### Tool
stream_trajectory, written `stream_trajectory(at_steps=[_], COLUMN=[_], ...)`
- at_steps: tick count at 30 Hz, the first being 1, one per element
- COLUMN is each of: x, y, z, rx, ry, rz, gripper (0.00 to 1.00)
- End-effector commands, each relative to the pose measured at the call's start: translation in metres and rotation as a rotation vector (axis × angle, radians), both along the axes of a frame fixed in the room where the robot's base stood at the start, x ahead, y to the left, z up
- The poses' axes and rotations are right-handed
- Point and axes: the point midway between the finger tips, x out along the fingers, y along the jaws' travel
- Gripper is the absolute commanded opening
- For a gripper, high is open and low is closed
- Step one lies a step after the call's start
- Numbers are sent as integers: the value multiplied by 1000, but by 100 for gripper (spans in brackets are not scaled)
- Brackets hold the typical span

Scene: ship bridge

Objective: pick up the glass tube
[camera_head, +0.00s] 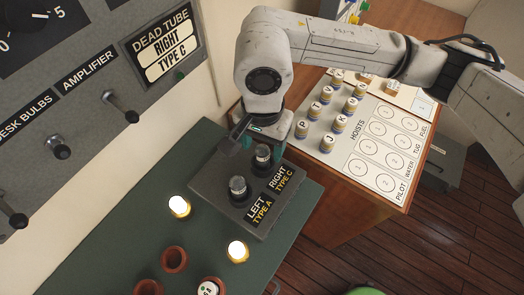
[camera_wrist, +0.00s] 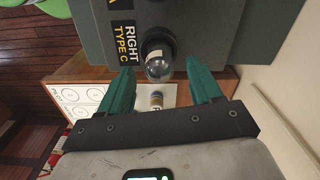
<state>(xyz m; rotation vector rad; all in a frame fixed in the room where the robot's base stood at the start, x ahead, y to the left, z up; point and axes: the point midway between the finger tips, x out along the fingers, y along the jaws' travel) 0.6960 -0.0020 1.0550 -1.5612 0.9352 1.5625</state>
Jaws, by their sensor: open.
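A grey socket box (camera_head: 218,188) on the green bench has two glass tubes. The right tube (camera_head: 263,156) stands upright by the label RIGHT TYPE C; the left tube (camera_head: 238,187) stands by LEFT TYPE A. In the wrist view the right tube (camera_wrist: 158,63) has a clear dome and lies around the fingertips, midway between them, with gaps on both sides. My gripper (camera_head: 260,140) is open and empty, with teal fingers over the right end of the box; it also shows in the wrist view (camera_wrist: 163,78). The left tube is out of the wrist view.
Two lit bulbs (camera_head: 180,206) (camera_head: 238,250) and red ring holders (camera_head: 173,259) are on the green bench (camera_head: 130,235). A panel (camera_head: 150,95) reads DEAD TUBE RIGHT TYPE C. Lettered pegs (camera_head: 327,94) stand on the hoists board (camera_head: 372,150) at right.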

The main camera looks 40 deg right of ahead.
Motion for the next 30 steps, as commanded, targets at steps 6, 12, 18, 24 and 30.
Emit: stream_trajectory(at_steps=[6,12,18,24,30], x=[0,0,0,0,0], y=[0,0,0,0,0], z=[-20,-21,-21,-21,-21], rx=[1,-1,-1,-1,0], ry=[0,0,0,0,0], rz=[0,1,1,0,0], gripper=[64,64,49,30,11])
